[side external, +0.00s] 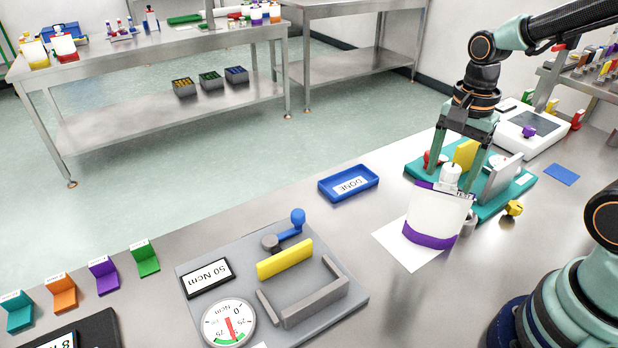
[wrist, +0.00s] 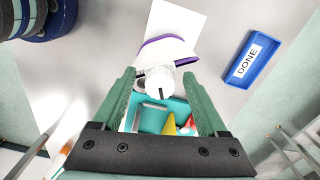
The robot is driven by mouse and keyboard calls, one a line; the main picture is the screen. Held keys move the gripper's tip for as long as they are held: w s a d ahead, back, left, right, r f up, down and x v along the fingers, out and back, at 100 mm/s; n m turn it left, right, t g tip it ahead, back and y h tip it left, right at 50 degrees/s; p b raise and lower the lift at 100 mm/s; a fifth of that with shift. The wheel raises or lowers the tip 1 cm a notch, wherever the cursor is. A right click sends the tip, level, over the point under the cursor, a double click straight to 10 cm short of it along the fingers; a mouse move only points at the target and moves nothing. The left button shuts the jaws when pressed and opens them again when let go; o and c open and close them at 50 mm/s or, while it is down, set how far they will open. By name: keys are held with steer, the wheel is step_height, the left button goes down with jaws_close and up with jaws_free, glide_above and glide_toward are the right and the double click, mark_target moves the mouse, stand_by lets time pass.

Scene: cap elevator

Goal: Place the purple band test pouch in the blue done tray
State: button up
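The white pouch with purple bands (side external: 438,217) stands upright on a white sheet in the side view, its white spout cap (side external: 450,174) on top. In the wrist view the pouch (wrist: 168,50) and its round cap (wrist: 160,82) show from above. My gripper (side external: 454,181) points down over the cap, its fingers apart on either side of it. In the wrist view my gripper (wrist: 160,74) shows gaps between the fingers and the cap; exact contact at the tips is unclear. The blue DONE tray (side external: 349,184) is empty, left of the pouch; it also shows in the wrist view (wrist: 262,68).
A teal fixture (side external: 419,173) with a yellow plate and grey plate stands just behind the pouch. A grey torque fixture (side external: 197,262) with a dial lies at the front left. A white sheet (side external: 393,242) lies under the pouch. The bench between pouch and tray is clear.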

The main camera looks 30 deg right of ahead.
jaws_close()
stand_by(1.3)
